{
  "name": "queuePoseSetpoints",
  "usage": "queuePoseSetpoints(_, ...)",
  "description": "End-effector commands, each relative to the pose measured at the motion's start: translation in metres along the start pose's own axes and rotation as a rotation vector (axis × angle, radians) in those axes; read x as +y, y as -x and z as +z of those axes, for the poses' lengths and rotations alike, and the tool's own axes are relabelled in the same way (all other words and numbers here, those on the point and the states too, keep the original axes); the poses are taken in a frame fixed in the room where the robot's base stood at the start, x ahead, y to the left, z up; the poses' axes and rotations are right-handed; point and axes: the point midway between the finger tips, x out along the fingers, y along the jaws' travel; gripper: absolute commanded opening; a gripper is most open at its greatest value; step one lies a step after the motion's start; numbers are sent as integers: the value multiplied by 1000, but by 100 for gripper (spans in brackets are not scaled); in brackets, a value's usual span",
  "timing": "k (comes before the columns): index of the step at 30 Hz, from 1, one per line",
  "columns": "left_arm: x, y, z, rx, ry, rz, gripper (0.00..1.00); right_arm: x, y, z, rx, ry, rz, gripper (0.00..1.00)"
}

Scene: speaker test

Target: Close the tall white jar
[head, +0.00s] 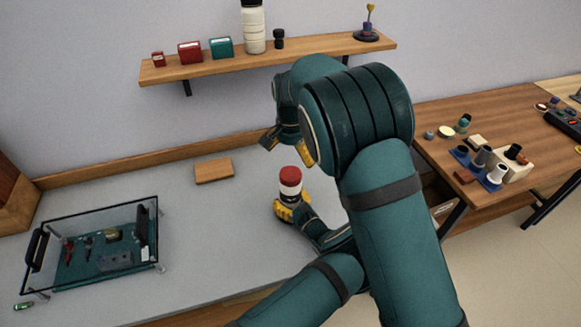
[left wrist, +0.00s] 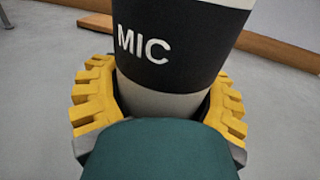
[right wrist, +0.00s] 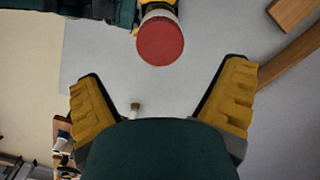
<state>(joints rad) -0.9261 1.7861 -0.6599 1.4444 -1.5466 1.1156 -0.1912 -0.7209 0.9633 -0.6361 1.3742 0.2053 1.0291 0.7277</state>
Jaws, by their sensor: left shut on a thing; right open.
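A tall white jar (head: 291,191) with a black band and a red lid (head: 290,175) on its top stands upright on the grey worktop. The left wrist view shows the band of the jar (left wrist: 165,45) close up, lettered MIC. My left gripper (head: 292,210) is shut around the jar's lower part, its yellow fingers on both sides. My right gripper (head: 286,147) is open and empty, above the jar. In the right wrist view the round red top (right wrist: 160,41) lies beyond the spread fingers. I cannot tell how tightly the lid sits.
A clear-lidded case (head: 100,245) is at the left, and a wooden block (head: 213,170) lies behind the jar. A wall shelf (head: 165,74) holds a white bottle (head: 254,30) and small boxes. A side table (head: 435,150) with several small parts is at right.

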Motion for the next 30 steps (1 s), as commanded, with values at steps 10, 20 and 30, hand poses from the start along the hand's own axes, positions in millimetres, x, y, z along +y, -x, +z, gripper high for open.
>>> queuePoseSetpoints(10,0,0,1,-2,1,0,0,0,43,0,0,1,0,95)
queuePoseSetpoints(20,0,0,1,-2,1,0,0,0,46,0,0,1,1,95)
queuePoseSetpoints(30,0,0,0,-1,0,0,100,0,46,0,0,0,1,95)
